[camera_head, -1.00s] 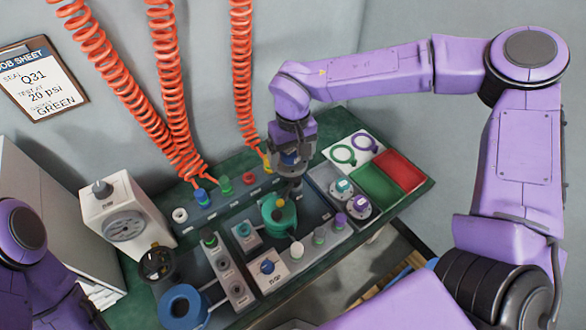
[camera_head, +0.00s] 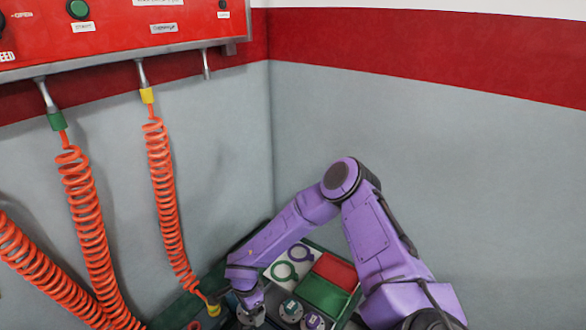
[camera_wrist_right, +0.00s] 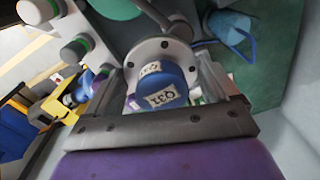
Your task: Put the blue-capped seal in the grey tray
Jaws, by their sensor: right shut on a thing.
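In the right wrist view, the blue-capped seal (camera_wrist_right: 160,85) has a pale metal flange and a white label starting "Q3". It sits between the fingers of my right gripper (camera_wrist_right: 165,95), which is shut on it. In the head view, my right gripper (camera_head: 250,312) is low, near the bottom edge, and the seal cannot be made out there. The grey tray (camera_head: 274,292) lies just right of this gripper, partly cut off. My left gripper is not in view.
A green bin (camera_head: 324,294) and a red bin (camera_head: 336,270) lie right of the grey tray. A white card with green and purple rings (camera_head: 292,262) is behind it. Orange coiled hoses (camera_head: 165,190) hang at left from a red panel (camera_head: 120,30).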

